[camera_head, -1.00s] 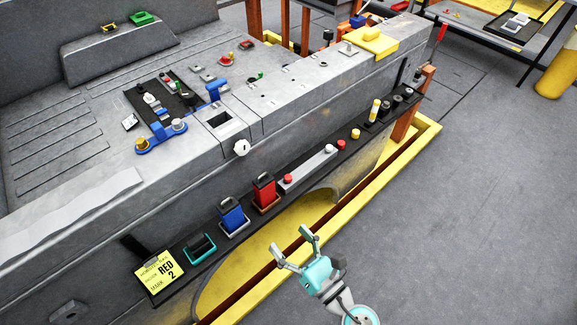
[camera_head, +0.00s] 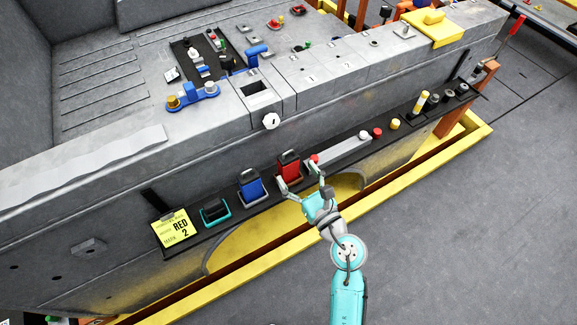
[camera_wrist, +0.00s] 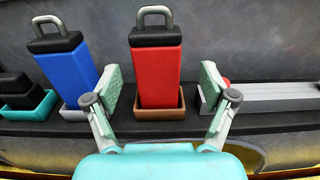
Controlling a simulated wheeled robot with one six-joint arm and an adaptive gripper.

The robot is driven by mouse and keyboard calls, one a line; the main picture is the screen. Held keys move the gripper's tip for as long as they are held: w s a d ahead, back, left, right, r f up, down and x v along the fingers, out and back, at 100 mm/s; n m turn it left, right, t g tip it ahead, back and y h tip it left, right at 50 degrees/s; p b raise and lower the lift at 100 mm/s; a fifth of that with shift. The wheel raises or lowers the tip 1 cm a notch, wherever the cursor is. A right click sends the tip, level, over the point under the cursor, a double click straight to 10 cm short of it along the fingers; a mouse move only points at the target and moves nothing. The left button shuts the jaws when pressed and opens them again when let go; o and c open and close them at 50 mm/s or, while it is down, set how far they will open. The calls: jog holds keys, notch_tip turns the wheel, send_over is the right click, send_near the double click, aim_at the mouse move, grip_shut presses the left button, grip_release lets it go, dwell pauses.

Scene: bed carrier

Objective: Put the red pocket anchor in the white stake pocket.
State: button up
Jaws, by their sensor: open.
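The red pocket anchor (camera_head: 289,165) is a red block with a black cap and grey loop handle. It stands upright in a brown holder on the black side shelf, and shows large in the wrist view (camera_wrist: 156,78). My gripper (camera_head: 299,173) is open and empty in front of it. In the wrist view the fingers (camera_wrist: 161,88) stand either side of the red block, with gaps; contact is not visible.
A blue anchor (camera_head: 251,187) stands left of the red one, with a teal holder (camera_head: 214,212) beyond. A yellow card (camera_head: 174,230) reads "RED 2". The floor at right is clear.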

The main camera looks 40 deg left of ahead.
aim_at(291, 167)
jog(key=x, duration=0.4)
jog(key=shift+s+a, duration=0.1)
jog(key=shift+a, duration=0.05)
jog(key=shift+r, duration=0.1)
jog(key=c, duration=1.5)
jog(key=shift+o, duration=0.2)
jog(key=shift+r, duration=0.15)
